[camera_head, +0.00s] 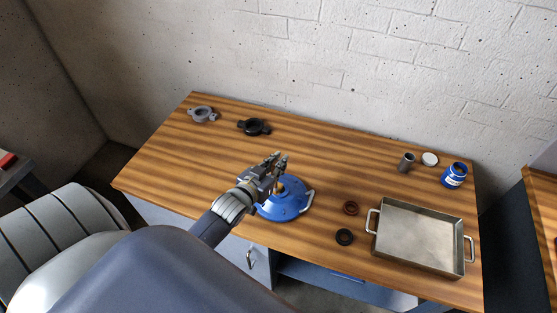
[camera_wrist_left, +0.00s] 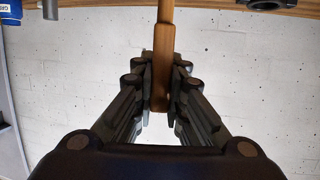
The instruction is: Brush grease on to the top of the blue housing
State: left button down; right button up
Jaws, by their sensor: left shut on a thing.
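The blue housing (camera_head: 283,207) sits on the wooden table near its front edge, a low round body with a pale handle-like part at its right side. My left gripper (camera_head: 277,162) is above and slightly behind the housing and partly covers it. In the left wrist view my left gripper (camera_wrist_left: 161,85) is shut on a brown wooden handle (camera_wrist_left: 163,55), likely the brush; its bristle end is out of that view. The blue grease jar (camera_head: 455,174) stands open at the table's far right, with a white lid (camera_head: 430,159) beside it. My right gripper is not in view.
A metal tray (camera_head: 419,203) with two handles fills the right front. A grey cylinder (camera_head: 407,162) stands behind it. A brown ring (camera_head: 351,208) and a black ring (camera_head: 344,237) lie between housing and tray. Grey (camera_head: 202,114) and black (camera_head: 254,127) flanged parts lie at the back left.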

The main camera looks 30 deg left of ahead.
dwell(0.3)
pick_arm(q)
notch_tip(320, 180, up, 3)
jog(key=p, duration=0.3)
jog(key=shift+r, duration=1.5)
